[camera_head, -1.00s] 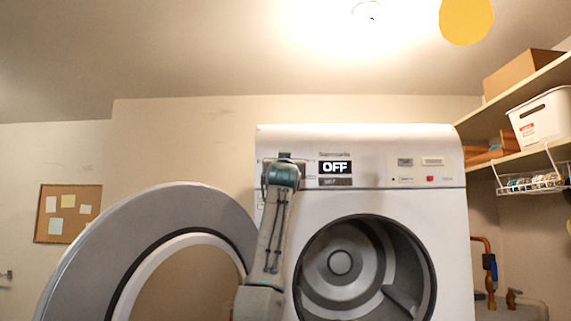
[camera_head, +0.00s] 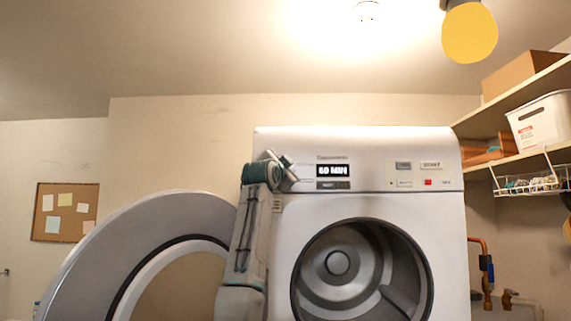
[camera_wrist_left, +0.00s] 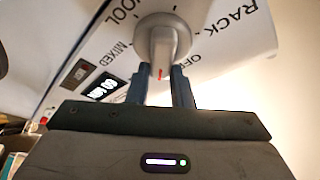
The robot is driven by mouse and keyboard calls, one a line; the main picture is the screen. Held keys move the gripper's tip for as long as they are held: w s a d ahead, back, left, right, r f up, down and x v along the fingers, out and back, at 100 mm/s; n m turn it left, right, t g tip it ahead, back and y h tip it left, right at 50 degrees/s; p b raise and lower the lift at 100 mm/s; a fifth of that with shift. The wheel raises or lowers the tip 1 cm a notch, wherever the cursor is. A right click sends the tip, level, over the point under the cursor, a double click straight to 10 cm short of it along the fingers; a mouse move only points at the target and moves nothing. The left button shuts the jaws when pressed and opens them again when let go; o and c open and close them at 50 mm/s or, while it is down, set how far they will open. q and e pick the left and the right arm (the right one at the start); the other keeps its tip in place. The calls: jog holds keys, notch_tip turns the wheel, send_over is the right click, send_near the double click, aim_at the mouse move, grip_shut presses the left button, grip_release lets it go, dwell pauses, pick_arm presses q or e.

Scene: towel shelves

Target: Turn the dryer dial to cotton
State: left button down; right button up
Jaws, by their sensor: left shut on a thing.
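The white dryer (camera_head: 375,142) stands ahead with its round door (camera_head: 85,265) swung open to the left. My left gripper (camera_head: 283,165) is at the left of the control panel, where it hides the dial in the head view. In the left wrist view my left gripper (camera_wrist_left: 160,85) is shut on the grey dial (camera_wrist_left: 163,42). The dial's red mark points down in that picture, between the printed OFF and MIXED. WOOL and RACK labels partly show; no cotton label is readable. The dryer display (camera_head: 333,171) reads 60 MIN. My right gripper is not in view.
The dark drum opening (camera_head: 362,270) is below the panel. A red button (camera_head: 428,182) is at the panel's right. Shelves at the right hold a white bin (camera_head: 540,120) and a cardboard box (camera_head: 520,72). A yellow round thing (camera_head: 470,33) hangs at top right.

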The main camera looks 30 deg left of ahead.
pick_arm(q)
jog(key=shift+m+g+h+p, duration=0.3)
jog(key=shift+m+h+p, duration=0.15)
jog(key=shift+m, duration=0.85)
jog(key=shift+f, duration=0.1)
jog(key=c, duration=1.3)
grip_release()
jog(key=b+v, duration=0.6)
jog(key=v, duration=0.4)
jog(key=shift+s+d+f+b, duration=0.1)
jog(key=shift+s+b, duration=0.25)
